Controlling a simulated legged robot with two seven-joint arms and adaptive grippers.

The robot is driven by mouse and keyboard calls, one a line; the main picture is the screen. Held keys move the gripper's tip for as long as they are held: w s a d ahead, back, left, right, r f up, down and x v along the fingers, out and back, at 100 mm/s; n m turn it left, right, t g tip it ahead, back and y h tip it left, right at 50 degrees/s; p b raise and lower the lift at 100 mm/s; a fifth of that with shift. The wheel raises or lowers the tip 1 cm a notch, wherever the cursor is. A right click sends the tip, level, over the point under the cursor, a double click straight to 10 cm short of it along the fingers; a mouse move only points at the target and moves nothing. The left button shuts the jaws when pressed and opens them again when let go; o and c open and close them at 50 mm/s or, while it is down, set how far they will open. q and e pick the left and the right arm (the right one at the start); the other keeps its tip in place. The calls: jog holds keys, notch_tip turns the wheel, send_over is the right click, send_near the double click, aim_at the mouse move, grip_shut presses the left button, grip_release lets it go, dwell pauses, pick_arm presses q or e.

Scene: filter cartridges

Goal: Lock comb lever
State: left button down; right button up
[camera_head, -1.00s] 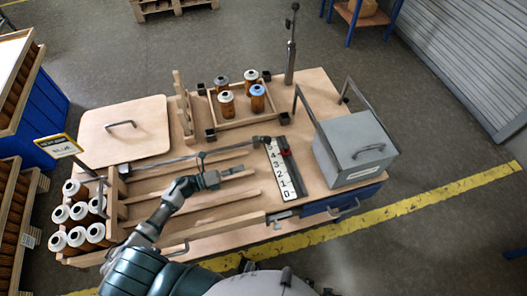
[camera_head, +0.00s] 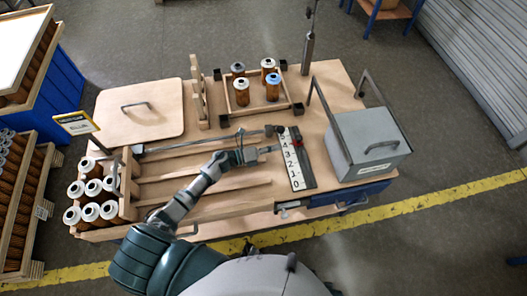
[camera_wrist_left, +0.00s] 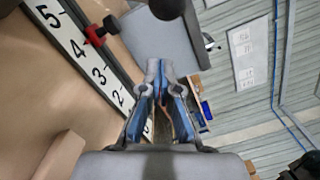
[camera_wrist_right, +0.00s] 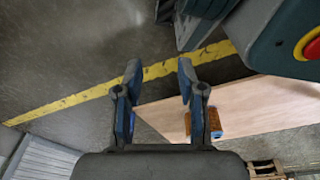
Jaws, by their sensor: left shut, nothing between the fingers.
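The comb lever, a long dark rod (camera_head: 190,143) with a black knob (camera_head: 270,130) at its right end, lies across the back of the wooden rails. A dark ball (camera_wrist_left: 165,7) at the top of the left wrist view looks like this knob. My left gripper (camera_head: 277,149) is shut and empty, just in front of the knob and beside the numbered scale (camera_head: 294,165). Its fingertips (camera_wrist_left: 160,66) appear apart from the ball. My right gripper (camera_wrist_right: 158,70) is open and empty, pointing at the floor and table edge.
A grey lidded box (camera_head: 366,145) stands right of the scale. A wooden frame (camera_head: 240,116) with several cartridges is behind the lever. White-capped cartridges (camera_head: 91,210) crowd the left end. A wooden panel with a handle (camera_head: 140,122) lies at the back left.

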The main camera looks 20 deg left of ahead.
aim_at(278, 129)
pick_arm(q)
jog(key=w+r, duration=0.1)
jog(key=w, duration=0.1)
jog(key=shift+w+a+r, duration=0.3)
jog(key=shift+a+r, duration=0.05)
jog(key=shift+a, duration=0.05)
pick_arm(e)
jog(key=shift+s+d+f, duration=0.3)
jog(key=shift+s+f, duration=0.2)
jog(key=shift+s, duration=0.15)
